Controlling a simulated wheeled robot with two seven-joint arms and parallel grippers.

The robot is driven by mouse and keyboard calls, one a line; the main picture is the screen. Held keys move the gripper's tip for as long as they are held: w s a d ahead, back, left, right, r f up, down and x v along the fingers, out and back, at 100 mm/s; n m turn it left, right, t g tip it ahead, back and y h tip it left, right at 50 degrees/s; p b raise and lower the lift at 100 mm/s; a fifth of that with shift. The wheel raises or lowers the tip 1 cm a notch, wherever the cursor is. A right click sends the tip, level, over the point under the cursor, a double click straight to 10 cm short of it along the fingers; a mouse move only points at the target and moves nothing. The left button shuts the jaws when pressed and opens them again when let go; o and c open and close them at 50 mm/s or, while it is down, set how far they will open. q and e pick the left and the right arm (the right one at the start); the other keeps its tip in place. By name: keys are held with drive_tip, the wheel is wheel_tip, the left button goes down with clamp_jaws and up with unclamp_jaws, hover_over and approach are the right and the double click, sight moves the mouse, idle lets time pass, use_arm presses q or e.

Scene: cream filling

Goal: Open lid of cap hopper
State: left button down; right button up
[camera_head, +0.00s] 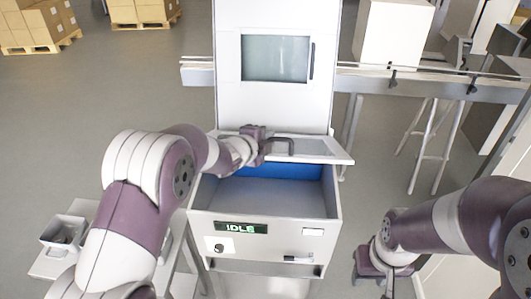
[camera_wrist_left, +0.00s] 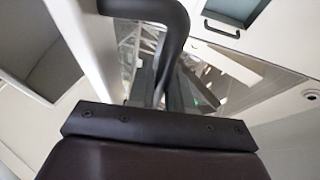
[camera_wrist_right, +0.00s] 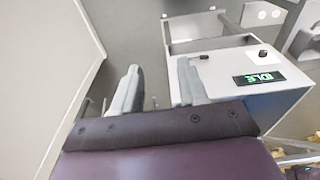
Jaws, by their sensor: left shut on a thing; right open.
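The cap hopper (camera_head: 270,238) is a white box with a green IDLE display (camera_head: 241,228) on its front. Its lid (camera_head: 322,149) is tilted up toward the rear, and the grey inside with a blue back part is visible. My left gripper (camera_head: 263,145) is shut on the lid's dark handle (camera_head: 279,140); the handle also shows as a thick bent bar in the left wrist view (camera_wrist_left: 176,45). My right gripper (camera_head: 370,272) hangs open and empty to the right of the hopper. Its spread fingers show in the right wrist view (camera_wrist_right: 158,85), apart from the hopper.
A tall white cabinet with a window (camera_head: 275,57) stands behind the hopper. A conveyor rail (camera_head: 430,85) runs off to the right. A small grey bin (camera_head: 63,232) sits on a side table at the left. Boxes on pallets (camera_head: 35,22) are far away.

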use_arm(q)
drive_tip(key=shift+w+r+p, duration=0.5)
drive_tip(key=shift+w+r, duration=0.2)
drive_tip(key=shift+r, duration=0.2)
drive_tip(key=shift+w+r+p, duration=0.5)
drive_tip(key=shift+w+r, duration=0.2)
drive_tip(key=shift+r, duration=0.2)
